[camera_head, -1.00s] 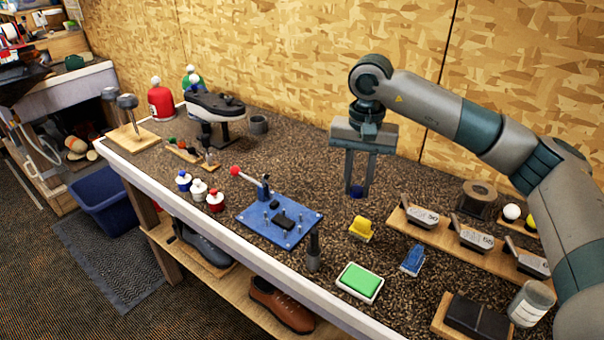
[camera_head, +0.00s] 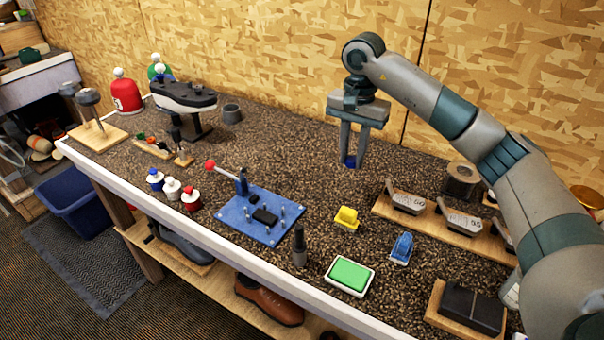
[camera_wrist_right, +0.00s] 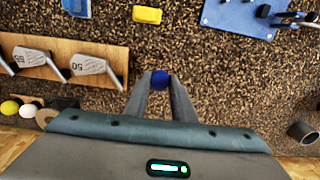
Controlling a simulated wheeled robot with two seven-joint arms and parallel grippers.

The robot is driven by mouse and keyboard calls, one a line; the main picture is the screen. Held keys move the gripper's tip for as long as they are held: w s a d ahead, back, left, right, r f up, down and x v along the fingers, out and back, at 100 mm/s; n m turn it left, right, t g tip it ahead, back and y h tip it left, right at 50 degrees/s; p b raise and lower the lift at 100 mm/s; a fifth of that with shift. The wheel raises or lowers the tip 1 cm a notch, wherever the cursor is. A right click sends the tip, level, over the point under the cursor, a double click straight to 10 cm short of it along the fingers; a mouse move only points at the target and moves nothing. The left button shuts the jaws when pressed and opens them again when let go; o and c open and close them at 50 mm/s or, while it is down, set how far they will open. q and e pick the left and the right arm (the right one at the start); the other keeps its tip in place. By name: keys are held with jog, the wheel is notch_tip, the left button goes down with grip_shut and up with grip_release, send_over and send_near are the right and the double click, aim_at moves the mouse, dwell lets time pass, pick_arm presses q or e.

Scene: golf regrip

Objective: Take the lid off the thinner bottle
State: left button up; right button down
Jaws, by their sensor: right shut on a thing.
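My right gripper (camera_head: 348,162) is shut on a small round blue thing (camera_head: 349,161) that looks like a lid, over the back middle of the bench. In the right wrist view the blue thing (camera_wrist_right: 160,80) sits between the two fingertips (camera_wrist_right: 160,86), with speckled bench top around it. I cannot tell how high it is above the bench. A pale bottle (camera_head: 511,291) at the lower right is mostly hidden behind my right arm. I cannot see its top. My left gripper is not in view.
A blue plate with a lever (camera_head: 262,217), a yellow block (camera_head: 346,218) and a green pad (camera_head: 350,275) lie in the middle. Golf club heads (camera_head: 458,222) rest at right.

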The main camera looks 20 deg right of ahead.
jog(key=w+a+f+p, duration=0.1)
jog(key=w+a, duration=0.1)
jog(key=p, duration=0.3)
send_over(309, 187)
jog(key=f, duration=0.4)
jog(key=shift+s+d+f, duration=0.25)
jog(key=shift+s+f, duration=0.05)
jog(key=shift+s, duration=0.05)
jog(key=shift+w+a+f, duration=0.25)
jog(key=shift+w+f, duration=0.05)
jog(key=shift+f, duration=0.05)
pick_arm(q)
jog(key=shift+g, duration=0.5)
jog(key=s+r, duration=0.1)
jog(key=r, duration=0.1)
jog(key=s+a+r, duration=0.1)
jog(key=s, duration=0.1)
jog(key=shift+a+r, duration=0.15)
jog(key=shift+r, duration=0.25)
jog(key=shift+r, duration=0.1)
pick_arm(e)
notch_tip(309, 187, down, 3)
jog(key=shift+f+p, duration=0.1)
jog(key=shift+p, duration=1.15)
jog(key=shift+f, duration=0.3)
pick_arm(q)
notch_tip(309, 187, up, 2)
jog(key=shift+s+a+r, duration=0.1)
pick_arm(e)
jog(key=shift+f, duration=0.1)
